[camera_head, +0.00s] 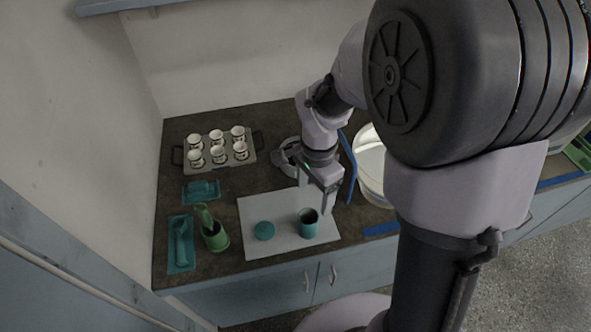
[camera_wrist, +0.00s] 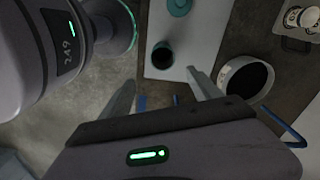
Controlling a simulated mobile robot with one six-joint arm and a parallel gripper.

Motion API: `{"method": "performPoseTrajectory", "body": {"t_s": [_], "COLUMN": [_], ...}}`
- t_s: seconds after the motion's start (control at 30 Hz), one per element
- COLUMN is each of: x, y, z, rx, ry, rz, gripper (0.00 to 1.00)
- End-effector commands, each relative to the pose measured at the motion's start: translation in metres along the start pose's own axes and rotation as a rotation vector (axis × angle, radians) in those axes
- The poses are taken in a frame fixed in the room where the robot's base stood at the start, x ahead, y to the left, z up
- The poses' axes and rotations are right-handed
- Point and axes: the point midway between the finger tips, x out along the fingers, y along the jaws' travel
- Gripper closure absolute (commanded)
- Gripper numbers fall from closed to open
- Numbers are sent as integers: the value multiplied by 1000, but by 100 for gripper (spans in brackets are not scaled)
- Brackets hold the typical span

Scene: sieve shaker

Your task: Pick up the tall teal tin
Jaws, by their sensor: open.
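The tall teal tin (camera_head: 308,230) stands upright and open-topped, with a dark inside, on a pale mat (camera_head: 262,210). In the wrist view the tin (camera_wrist: 162,56) shows from above, just beyond the fingertips. A low round teal piece (camera_head: 264,231), perhaps a lid, lies left of the tin on the mat; it also shows at the top of the wrist view (camera_wrist: 179,6). My gripper (camera_head: 314,200) is open and empty, with fingers pointing down, above and behind the tin. In the wrist view its fingers (camera_wrist: 161,80) are spread apart, and the tin is not between them.
A tray (camera_head: 250,160) of several white cups stands at the back left. A green vessel (camera_head: 215,237) and teal trays (camera_head: 180,262) are left of the mat. A round white-rimmed container (camera_wrist: 232,70) is near my gripper. A large white bowl (camera_head: 370,160) is to the right.

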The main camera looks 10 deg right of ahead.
Motion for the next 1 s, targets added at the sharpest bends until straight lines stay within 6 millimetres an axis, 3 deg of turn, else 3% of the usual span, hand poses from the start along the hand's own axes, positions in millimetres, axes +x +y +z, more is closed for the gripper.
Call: {"method": "performPoseTrajectory", "body": {"t_s": [0.03, 0.1, 0.3, 0.53, 0.73, 0.93, 1.0], "x": [24, 47, 93, 114, 153, 151, 151], "y": [1, 1, 1, -2, -7, -7, -7], "z": [1, 1, 2, 3, 7, 7, 7], "rx": [0, 0, -1, -3, -2, -2, -2], "ry": [-2, -3, -2, -1, -3, -2, -2], "rz": [4, 5, 2, 0, 2, -1, -1], "gripper": [27, 27, 27, 27, 27, 27, 41]}}
